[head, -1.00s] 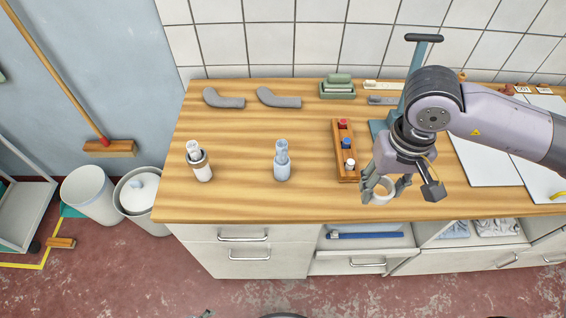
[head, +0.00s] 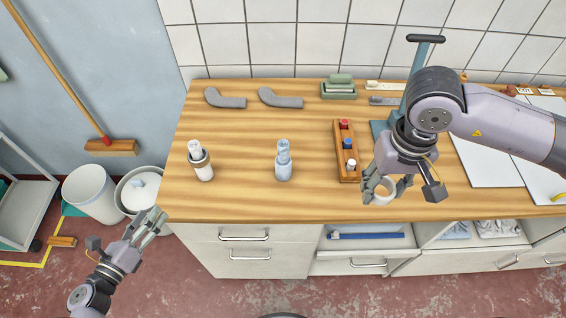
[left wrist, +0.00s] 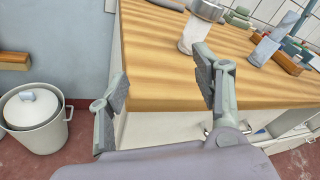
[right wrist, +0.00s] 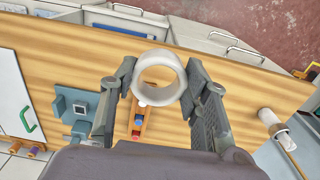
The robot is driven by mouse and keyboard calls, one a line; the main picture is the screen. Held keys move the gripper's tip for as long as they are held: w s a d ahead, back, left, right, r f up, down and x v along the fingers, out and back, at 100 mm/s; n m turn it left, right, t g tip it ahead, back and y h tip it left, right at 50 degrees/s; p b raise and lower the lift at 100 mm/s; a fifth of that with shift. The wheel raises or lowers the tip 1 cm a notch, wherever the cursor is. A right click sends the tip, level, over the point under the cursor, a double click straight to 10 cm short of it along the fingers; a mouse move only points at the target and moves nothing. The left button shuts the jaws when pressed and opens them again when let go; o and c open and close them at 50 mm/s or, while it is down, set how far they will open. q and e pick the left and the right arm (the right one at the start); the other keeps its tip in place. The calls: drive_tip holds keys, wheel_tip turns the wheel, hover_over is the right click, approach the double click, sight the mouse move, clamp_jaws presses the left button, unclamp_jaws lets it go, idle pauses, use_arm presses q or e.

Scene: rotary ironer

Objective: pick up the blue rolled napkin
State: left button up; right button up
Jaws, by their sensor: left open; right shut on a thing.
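The blue rolled napkin (head: 283,162) stands upright on the wooden counter, left of the slotted wooden block. It also shows in the left wrist view (left wrist: 272,42), near the right side. A white rolled napkin (head: 196,152) with a grey-brown ring around it stands to its left. My left gripper (head: 152,221) is open and empty, off the counter's front left corner and well apart from both rolls. My right gripper (head: 386,190) is shut on a white ring (right wrist: 160,78) and holds it over the counter's front edge, right of the blue roll.
The wooden block (head: 339,138) with coloured pegs stands between the blue roll and my right gripper. Two grey curved pieces (head: 281,98) lie at the back. A lidded white pot (head: 137,190) stands on the floor near my left gripper. The counter around the blue roll is clear.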

sight(283, 166)
use_arm(q)
drive_tip(key=w+d+m+g+h, duration=0.1)
drive_tip(key=w+d+m, duration=0.1)
drive_tip(key=d, duration=0.2)
drive_tip(key=w+d+r+m+g+h, duration=0.1)
drive_tip(key=w+d+m+h, duration=0.1)
drive_tip(key=d, duration=0.3)
drive_tip(key=w+d+r+m+g+h, duration=0.1)
drive_tip(key=w+d+m+h, duration=0.1)
drive_tip(key=d, duration=0.3)
drive_tip(key=shift+w+r+m, duration=0.15)
drive_tip(key=shift+w+m, duration=0.25)
drive_tip(key=shift+w, duration=0.1)
drive_tip(key=w+d+m+g, duration=0.1)
drive_tip(key=d+m, duration=0.1)
drive_tip(key=d, duration=0.1)
drive_tip(key=w+d+r+m+g+h, duration=0.1)
drive_tip(key=d+m+g, duration=0.1)
drive_tip(key=d, duration=0.2)
drive_tip(key=d+m+g, duration=0.1)
drive_tip(key=d+m, duration=0.1)
drive_tip(key=d, duration=0.2)
drive_tip(key=shift+w+d+r+m+g+h, duration=0.15)
drive_tip(key=shift+w+r+m+g+h, duration=0.15)
drive_tip(key=shift+w+r+m, duration=0.1)
drive_tip(key=x, duration=0.6)
drive_tip(key=shift+d, duration=0.15)
drive_tip(key=shift+x, duration=3.05)
drive_tip(key=shift+c, duration=0.2)
